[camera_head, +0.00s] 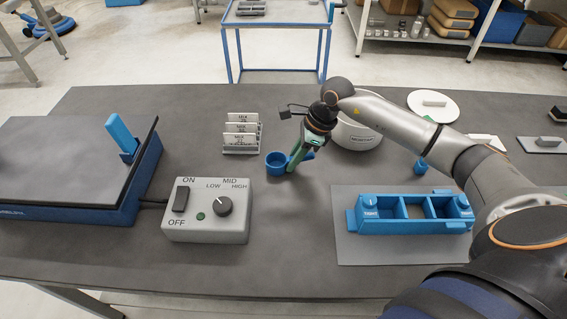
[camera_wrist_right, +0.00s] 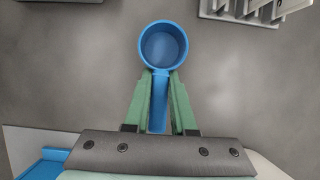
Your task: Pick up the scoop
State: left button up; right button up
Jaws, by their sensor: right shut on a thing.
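The blue scoop (camera_head: 276,163) is at the middle of the dark table, with a round cup and a short straight handle. In the right wrist view the scoop (camera_wrist_right: 164,46) shows its open cup facing the camera and its handle running back between the green fingers. My right gripper (camera_head: 298,160) is shut on the handle; its fingertips (camera_wrist_right: 160,76) press on both sides just behind the cup. The cup is at or close to the table top; I cannot tell if it touches. My left gripper is not in view.
A grey control box (camera_head: 207,211) stands front left of the scoop, and a rack of white labelled plates (camera_head: 241,134) behind it. A white tub (camera_head: 357,133) stands behind my right gripper. A blue compartment tray (camera_head: 411,211) sits on a grey mat (camera_head: 357,252) at right.

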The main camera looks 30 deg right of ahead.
aim_at(289, 159)
grip_shut()
jog(key=shift+r, duration=0.1)
dwell(0.9)
jog(key=shift+r, duration=0.45)
notch_tip(289, 159, up, 2)
jog(key=shift+s+d+r+b, duration=0.15)
jog(key=shift+r+b, duration=0.1)
jog(key=shift+b, duration=0.15)
jog(key=s+d+r+b, duration=0.3)
jog(key=s+r, duration=0.6)
jog(key=s, duration=0.4)
jog(key=shift+d+r+b, duration=0.25)
jog(key=shift+d+b, duration=0.15)
jog(key=shift+d, duration=0.1)
